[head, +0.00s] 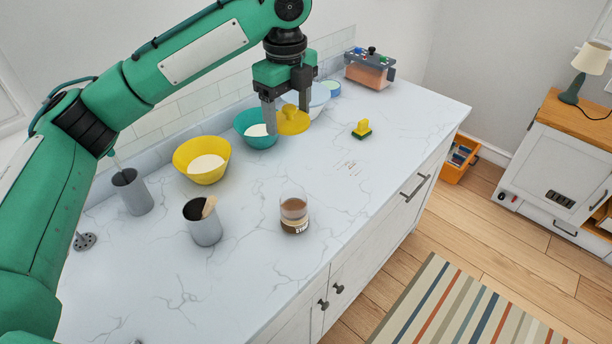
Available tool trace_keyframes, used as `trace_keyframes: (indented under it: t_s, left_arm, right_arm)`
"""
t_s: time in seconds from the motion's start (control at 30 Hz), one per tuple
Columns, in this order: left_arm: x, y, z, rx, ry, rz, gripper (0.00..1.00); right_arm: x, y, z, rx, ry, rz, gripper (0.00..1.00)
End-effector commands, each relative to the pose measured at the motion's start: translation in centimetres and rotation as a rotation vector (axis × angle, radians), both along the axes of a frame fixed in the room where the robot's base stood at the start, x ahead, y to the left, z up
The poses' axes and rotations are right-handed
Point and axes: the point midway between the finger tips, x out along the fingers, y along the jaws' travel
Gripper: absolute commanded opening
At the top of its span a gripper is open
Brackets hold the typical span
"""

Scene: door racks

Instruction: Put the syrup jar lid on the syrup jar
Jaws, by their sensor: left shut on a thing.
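The syrup jar (294,214) is a small clear jar with brown contents and a dark lettered band. It stands upright and open-topped on the counter, near the front edge. My right gripper is not in view.
A yellow bowl (202,161), a teal bowl (247,131) and a pale bowl (320,99) line the back. Grey cups (204,226) (131,192) stand left of the jar. A yellow-green sponge-like block (362,129) lies right. The counter (400,118) is clear around the jar.

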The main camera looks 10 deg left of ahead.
Motion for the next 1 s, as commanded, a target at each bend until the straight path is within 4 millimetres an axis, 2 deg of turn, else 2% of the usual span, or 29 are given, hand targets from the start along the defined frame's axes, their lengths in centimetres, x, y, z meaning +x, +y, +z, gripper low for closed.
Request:
trace_keyframes:
  t_s: [0.07,0.17,0.37,0.6,0.7,1.0]
  left_arm:
    - [-0.1,-0.1,-0.2,0.001,0.002,-0.023,0.48]
    - [-0.2,0.0,-1.8,0.003,0.004,-0.031,0.48]
    - [-0.3,0.0,-7.0,0.003,0.004,-0.029,0.48]
    - [-0.3,-0.1,-13.0,0.001,0.004,-0.029,0.48]
    - [-0.3,0.0,-14.5,0.001,0.002,-0.029,0.48]
    - [-0.4,0.0,-17.1,0.001,0.003,-0.029,0.48]
  right_arm:
    - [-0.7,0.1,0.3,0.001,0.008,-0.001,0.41]
    - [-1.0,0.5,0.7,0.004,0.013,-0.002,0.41]
    - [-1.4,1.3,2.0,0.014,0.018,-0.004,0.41]
    - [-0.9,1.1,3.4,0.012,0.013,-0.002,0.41]
    - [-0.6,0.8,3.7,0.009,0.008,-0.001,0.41]
    - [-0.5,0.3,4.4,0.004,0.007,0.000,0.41]
